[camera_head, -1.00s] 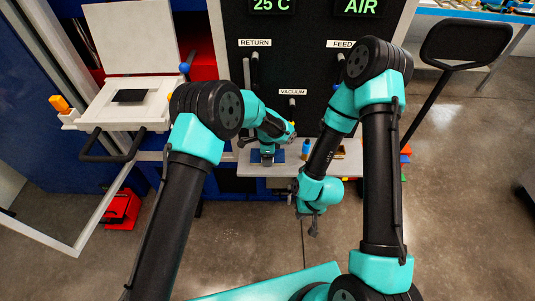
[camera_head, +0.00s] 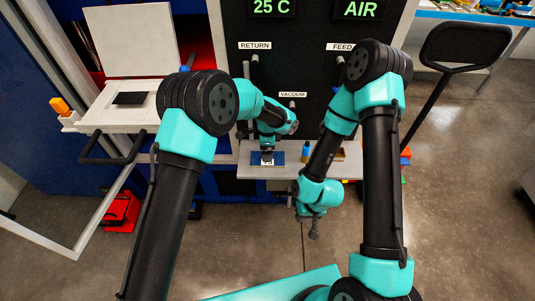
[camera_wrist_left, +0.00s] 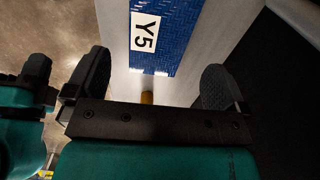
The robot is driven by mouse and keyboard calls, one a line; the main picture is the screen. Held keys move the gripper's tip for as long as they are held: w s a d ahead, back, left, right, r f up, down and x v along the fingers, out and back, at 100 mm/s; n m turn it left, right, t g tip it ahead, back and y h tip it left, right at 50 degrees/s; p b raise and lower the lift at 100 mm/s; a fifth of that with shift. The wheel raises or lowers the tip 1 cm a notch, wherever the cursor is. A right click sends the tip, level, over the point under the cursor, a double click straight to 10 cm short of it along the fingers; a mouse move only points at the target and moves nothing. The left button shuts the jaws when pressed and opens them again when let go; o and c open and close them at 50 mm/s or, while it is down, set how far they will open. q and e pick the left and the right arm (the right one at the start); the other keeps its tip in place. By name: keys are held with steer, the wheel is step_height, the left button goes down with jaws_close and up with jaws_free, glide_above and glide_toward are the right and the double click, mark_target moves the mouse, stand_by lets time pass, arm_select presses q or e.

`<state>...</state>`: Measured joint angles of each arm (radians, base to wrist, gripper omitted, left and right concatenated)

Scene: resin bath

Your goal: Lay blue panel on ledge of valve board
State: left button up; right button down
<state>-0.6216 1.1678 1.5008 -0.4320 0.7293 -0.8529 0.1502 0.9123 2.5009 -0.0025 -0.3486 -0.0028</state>
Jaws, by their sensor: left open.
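The blue panel (camera_head: 279,158) lies flat on the light grey ledge (camera_head: 250,172) at the foot of the dark valve board (camera_head: 295,75). In the left wrist view the panel (camera_wrist_left: 180,30) shows a white Y5 label and lies just beyond my fingertips. My left gripper (camera_head: 267,152) is over the panel at the ledge. In its wrist view, the left gripper (camera_wrist_left: 152,82) has its fingers wide apart with nothing between them. My right gripper (camera_head: 313,228) hangs in front of the ledge, and its jaws are too small to read.
A small blue bottle (camera_head: 306,152) and a brown block (camera_head: 340,155) stand on the ledge right of the panel. A white open-lidded station (camera_head: 115,117) is at the left. A black padded stand (camera_head: 462,45) is at the right. Bare floor lies in front.

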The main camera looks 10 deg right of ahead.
arm_select(q)
step_height(320, 180, up, 6)
steer(key=shift+r, duration=0.15)
stand_by(0.7)
